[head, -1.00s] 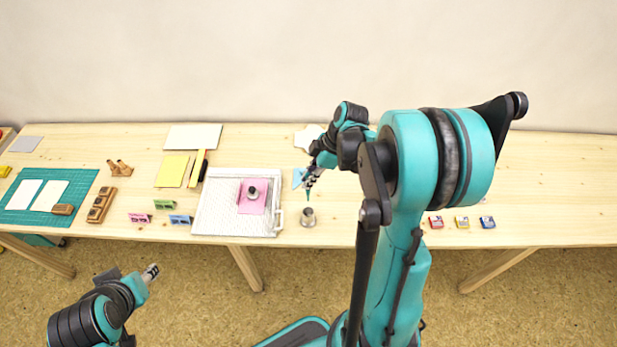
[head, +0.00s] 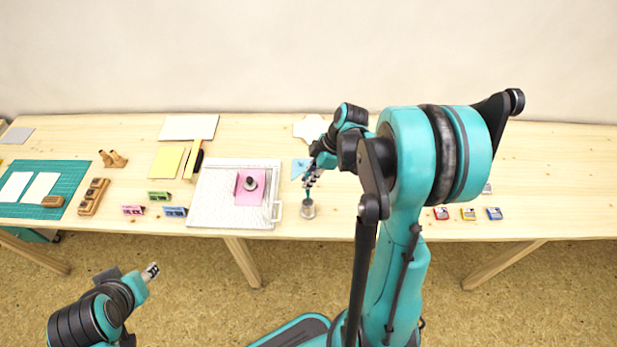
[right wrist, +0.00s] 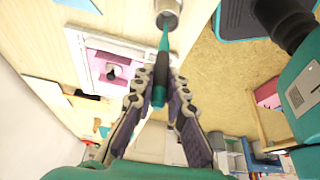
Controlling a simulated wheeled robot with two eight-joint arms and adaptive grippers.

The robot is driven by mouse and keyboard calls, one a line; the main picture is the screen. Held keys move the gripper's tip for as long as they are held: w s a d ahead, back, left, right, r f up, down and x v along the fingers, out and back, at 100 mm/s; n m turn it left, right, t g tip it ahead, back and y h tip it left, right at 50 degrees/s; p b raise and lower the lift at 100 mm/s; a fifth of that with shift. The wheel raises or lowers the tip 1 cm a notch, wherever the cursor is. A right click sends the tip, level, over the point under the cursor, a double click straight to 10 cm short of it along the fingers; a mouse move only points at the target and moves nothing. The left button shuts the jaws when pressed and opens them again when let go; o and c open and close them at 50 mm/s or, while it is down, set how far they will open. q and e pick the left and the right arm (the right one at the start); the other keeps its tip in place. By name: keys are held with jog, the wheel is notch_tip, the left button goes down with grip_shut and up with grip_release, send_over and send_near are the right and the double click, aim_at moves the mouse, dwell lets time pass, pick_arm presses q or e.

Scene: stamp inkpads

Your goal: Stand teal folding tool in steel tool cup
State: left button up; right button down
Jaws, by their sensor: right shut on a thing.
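The teal folding tool (right wrist: 163,52) is a slim teal rod with a dark middle, held between the fingers of my right gripper (right wrist: 158,88). In the head view my right gripper (head: 310,178) is just above the steel tool cup (head: 308,210). The tool (head: 308,193) points down from it, its lower end at the cup's mouth. In the right wrist view the tool's far end meets the cup (right wrist: 168,10); how deep it reaches inside cannot be told. My left gripper (head: 150,272) is over the floor in front of the table, away from these things; its jaw opening is too small to read.
A white tray (head: 205,205) with a pink sheet (head: 243,196) and a dark-knobbed stamp is left of the cup. Table right of the cup is partly hidden by my arm.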

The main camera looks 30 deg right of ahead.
jog(key=shift+f+b, duration=1.85)
jog(key=shift+f, duration=0.55)
jog(key=c, duration=1.5)
grip_release()
jog(key=shift+o, duration=0.2)
jog(key=v, duration=1.2)
jog(key=shift+a, duration=0.1)
